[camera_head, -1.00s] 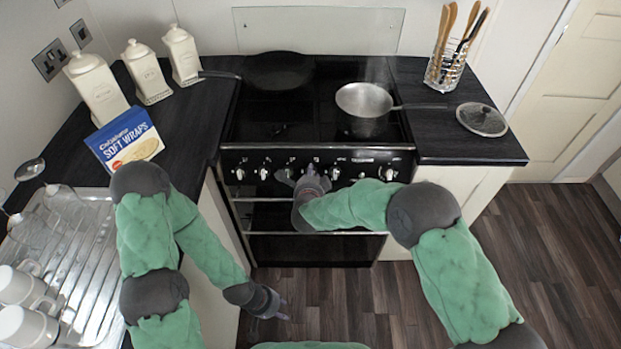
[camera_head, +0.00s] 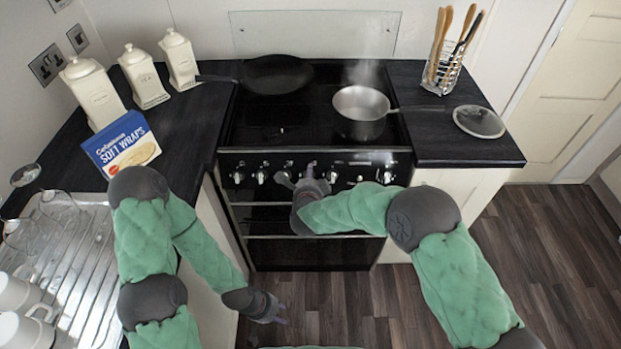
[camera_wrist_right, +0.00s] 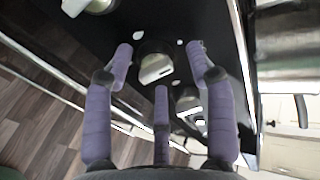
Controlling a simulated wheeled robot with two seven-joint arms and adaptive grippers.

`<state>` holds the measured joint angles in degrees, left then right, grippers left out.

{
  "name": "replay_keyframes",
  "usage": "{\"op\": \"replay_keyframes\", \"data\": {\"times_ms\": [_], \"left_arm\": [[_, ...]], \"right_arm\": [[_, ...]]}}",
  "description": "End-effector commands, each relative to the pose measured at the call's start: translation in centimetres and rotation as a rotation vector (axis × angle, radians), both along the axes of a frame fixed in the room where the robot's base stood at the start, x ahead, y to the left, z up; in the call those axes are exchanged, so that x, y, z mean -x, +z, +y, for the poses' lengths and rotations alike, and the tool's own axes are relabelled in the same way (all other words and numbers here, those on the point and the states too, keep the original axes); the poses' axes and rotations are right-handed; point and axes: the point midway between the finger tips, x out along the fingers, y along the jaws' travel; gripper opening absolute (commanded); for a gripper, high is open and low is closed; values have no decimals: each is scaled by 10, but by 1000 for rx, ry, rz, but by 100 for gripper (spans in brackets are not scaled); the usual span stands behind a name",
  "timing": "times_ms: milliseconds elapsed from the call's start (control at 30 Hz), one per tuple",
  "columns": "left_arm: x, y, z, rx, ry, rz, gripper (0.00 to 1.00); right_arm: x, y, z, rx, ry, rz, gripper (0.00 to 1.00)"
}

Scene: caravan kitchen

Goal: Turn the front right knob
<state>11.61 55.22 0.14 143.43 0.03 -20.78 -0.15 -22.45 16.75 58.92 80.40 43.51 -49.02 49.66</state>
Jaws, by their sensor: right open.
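The black stove's front panel carries a row of knobs, with a left end knob (camera_head: 238,177) and a right end knob (camera_head: 386,177). I cannot tell which one is the front right knob. My right gripper (camera_head: 298,176) is at the middle of the row and hides part of it. In the right wrist view a silver knob (camera_wrist_right: 155,68) sits between the spread fingers of my right gripper (camera_wrist_right: 160,65); I see no clear grip on it. My left gripper (camera_head: 280,311) hangs low in front of the stove, with its fingers apart and empty.
A steaming saucepan (camera_head: 361,112) stands on the right of the hob, its handle pointing right. A dark frying pan (camera_head: 277,74) is at back left. An oven rail (camera_head: 330,235) runs below the knobs. A glass lid (camera_head: 479,121) and utensil holder (camera_head: 443,72) stand right.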

Motion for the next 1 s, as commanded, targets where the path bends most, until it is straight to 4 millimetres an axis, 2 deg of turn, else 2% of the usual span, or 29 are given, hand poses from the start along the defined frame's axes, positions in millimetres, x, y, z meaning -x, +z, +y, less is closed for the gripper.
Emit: {"op": "replay_keyframes", "data": {"times_ms": [167,700,1000], "left_arm": [[0,0,0,0,0,0,40],[0,0,0,0,0,0,40],[0,0,0,0,0,0,40]], "right_arm": [[12,6,1,-1,2,1,56],[93,45,4,-1,-2,-2,56],[107,51,4,-1,-4,-2,56]]}}
